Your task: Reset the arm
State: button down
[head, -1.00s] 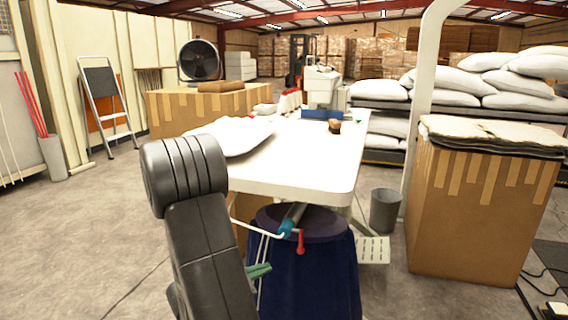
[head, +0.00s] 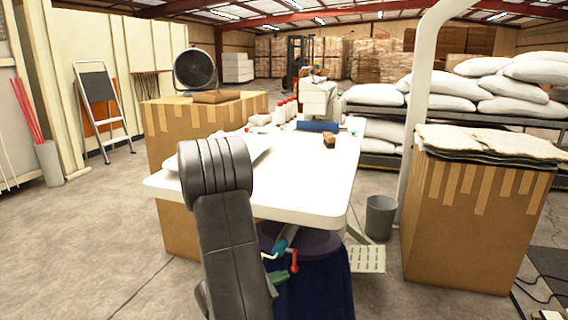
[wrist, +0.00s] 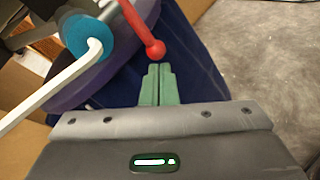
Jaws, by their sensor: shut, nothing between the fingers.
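In the head view my gripper (head: 279,277) is low, beside the dark blue drum (head: 328,287) under the front of the white table (head: 300,200). In the wrist view a red ball-ended lever (wrist: 154,47) is just beyond the fingertips, with a visible gap. A teal sleeve with a bent white rod (wrist: 88,62) is to its left. My dark arm covers part of the table and drum.
A white pillow lies on the table, partly behind my arm. A tall carton (head: 470,225) topped with folded sacks stands at right. A grey bin (head: 380,217) and a pedal (head: 365,259) are between it and the drum.

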jog(key=a+f+p+v, duration=0.1)
jog(key=p+v, duration=0.3)
jog(key=v, duration=0.5)
jog(key=shift+a+g+y, duration=0.2)
jog(key=shift+g+y, duration=0.1)
jog(key=shift+g, duration=0.1)
jog(key=shift+d+f, duration=0.1)
dwell(0.3)
